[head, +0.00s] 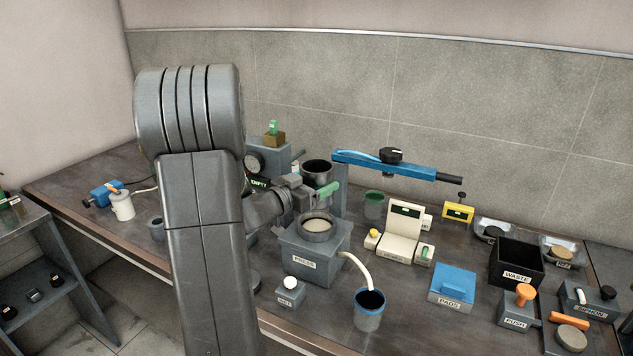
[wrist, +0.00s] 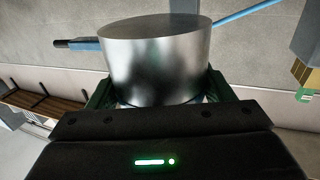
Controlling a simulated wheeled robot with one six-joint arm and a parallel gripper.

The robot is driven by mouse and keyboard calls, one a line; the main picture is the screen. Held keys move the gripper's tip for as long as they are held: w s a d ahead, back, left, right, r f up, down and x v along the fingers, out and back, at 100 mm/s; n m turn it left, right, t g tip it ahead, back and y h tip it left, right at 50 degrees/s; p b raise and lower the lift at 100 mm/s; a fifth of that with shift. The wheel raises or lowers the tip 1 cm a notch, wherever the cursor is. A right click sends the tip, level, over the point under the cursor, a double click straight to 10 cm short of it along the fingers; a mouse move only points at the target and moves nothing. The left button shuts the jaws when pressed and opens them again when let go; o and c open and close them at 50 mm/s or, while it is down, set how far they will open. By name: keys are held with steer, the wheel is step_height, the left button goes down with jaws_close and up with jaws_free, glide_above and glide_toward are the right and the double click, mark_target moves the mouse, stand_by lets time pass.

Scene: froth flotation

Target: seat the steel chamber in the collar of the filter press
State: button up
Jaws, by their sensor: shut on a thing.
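The steel chamber (head: 317,179) is a short round cylinder with a dark open top, seen in the head view above and just behind the filter press (head: 312,264). My gripper (head: 313,190) is shut on it with green fingers on either side. In the wrist view the shiny chamber (wrist: 154,65) sits between the fingers of my gripper (wrist: 160,92). The collar (head: 317,229) is a grey ring on top of the press block marked PRESS, with a pale disc inside. The chamber is apart from the collar. Its lower end is partly hidden by my gripper in the head view.
A blue lever arm (head: 400,168) with a black knob reaches right from a grey post behind the press. A pale hose leads to a blue-rimmed cup (head: 369,309). A small grey box (head: 290,294) stands front left; a cream instrument (head: 402,233) stands right.

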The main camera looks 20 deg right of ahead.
steer(key=shift+r, duration=0.15)
steer(key=shift+f+b, duration=2.05)
steer(key=shift+f, duration=0.9)
steer(key=shift+f+b, duration=1)
steer(key=shift+f, duration=0.65)
steer(key=o, duration=1.8)
steer(key=shift+s+a+f, duration=0.1)
steer(key=b+v, duration=0.2)
steer(key=v, duration=1.1)
steer(key=shift+a, duration=0.3)
